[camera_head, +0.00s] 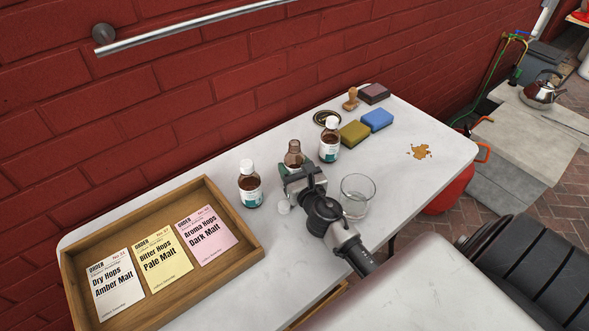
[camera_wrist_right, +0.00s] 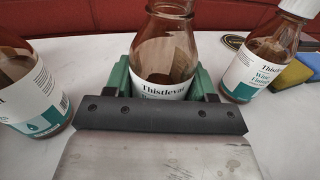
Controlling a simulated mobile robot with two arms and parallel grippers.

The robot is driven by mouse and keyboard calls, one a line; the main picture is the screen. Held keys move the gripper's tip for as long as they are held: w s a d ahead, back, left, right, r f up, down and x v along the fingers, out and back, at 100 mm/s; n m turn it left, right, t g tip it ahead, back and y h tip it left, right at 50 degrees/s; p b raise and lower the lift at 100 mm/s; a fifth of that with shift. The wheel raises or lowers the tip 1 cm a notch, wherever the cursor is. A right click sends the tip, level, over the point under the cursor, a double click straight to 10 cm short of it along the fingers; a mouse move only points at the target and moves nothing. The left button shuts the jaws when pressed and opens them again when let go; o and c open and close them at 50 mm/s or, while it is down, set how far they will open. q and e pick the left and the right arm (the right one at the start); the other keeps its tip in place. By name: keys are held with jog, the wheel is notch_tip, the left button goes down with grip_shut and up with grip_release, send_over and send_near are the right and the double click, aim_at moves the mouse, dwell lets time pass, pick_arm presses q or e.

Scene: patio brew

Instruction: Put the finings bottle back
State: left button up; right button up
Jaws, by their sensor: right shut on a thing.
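My right gripper (camera_head: 299,178) is shut on an uncapped brown glass bottle (camera_head: 293,155), which stands upright on or just above the white table. In the right wrist view, the held bottle (camera_wrist_right: 165,50) sits between the green finger pads; its label reads "Thistlevat" and the lower part is hidden. A capped brown bottle (camera_head: 329,142) to its right has a similar label that appears to read "Wine Finings" in the wrist view (camera_wrist_right: 262,62). Another capped bottle (camera_head: 250,186) stands to the left. A small white cap (camera_head: 284,206) lies beside the gripper. My left gripper is not in view.
A wooden tray (camera_head: 254,243) with three order cards fills the table's left end. A glass (camera_head: 356,195) stands close to the right of my gripper. Sponges (camera_head: 376,120), a stamp (camera_head: 350,100) and a brown spill (camera_head: 419,152) are further right. A brick wall (camera_head: 180,90) runs behind.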

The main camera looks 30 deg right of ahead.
jog(key=shift+f, duration=0.1)
jog(key=o, duration=1.1)
jog(key=shift+s, duration=0.2)
jog(key=s, duration=0.3)
jog(key=s+a+b, duration=0.1)
jog(key=s, duration=0.3)
jog(key=s+a, duration=0.1)
jog(key=s, duration=0.2)
jog(key=shift+s+b, duration=0.25)
jog(key=shift+b, duration=0.15)
jog(key=shift+s+a+r, duration=0.1)
jog(key=shift+s+r, duration=0.1)
jog(key=shift+s, duration=0.3)
